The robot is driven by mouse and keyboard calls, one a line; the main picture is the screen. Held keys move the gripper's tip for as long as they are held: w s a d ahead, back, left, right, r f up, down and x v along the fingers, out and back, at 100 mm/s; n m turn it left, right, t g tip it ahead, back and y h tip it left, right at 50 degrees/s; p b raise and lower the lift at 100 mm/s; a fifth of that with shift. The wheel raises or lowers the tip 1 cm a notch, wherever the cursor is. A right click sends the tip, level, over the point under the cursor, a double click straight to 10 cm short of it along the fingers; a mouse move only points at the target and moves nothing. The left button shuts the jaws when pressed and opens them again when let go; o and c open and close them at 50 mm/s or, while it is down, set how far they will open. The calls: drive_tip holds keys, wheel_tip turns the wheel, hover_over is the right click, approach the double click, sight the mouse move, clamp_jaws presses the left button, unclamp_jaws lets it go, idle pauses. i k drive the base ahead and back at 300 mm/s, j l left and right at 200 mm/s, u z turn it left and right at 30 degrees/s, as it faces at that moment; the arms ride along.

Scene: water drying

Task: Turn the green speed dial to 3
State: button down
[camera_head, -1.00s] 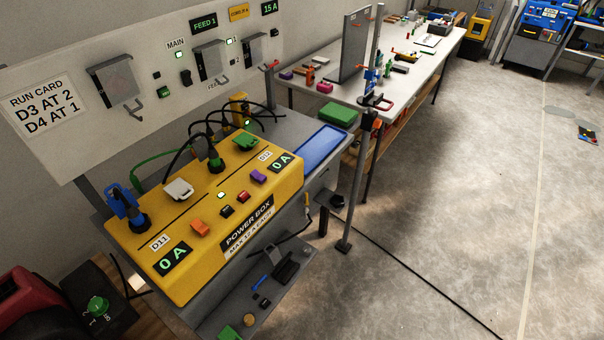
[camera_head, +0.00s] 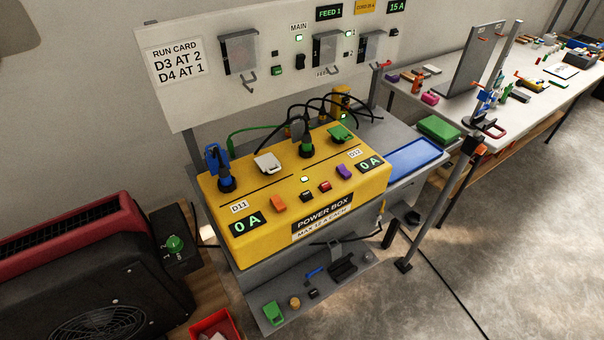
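A green dial (camera_head: 174,243) sits on top of a small black box (camera_head: 182,262) at the left. The box adjoins a large black and dark red machine (camera_head: 85,270) with a round fan grille. Number marks around the dial are too small to read now, so its setting cannot be told. My gripper is not in view.
A yellow power box (camera_head: 262,251) with plugged cables stands on a grey cart right of the dial, both its displays reading 0 A. A red bin (camera_head: 214,326) is on the floor in front. A panel (camera_head: 200,90) stands behind. Open concrete floor (camera_head: 520,230) lies at right.

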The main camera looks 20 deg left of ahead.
sight(174, 244)
drive_tip(key=u, duration=1.95)
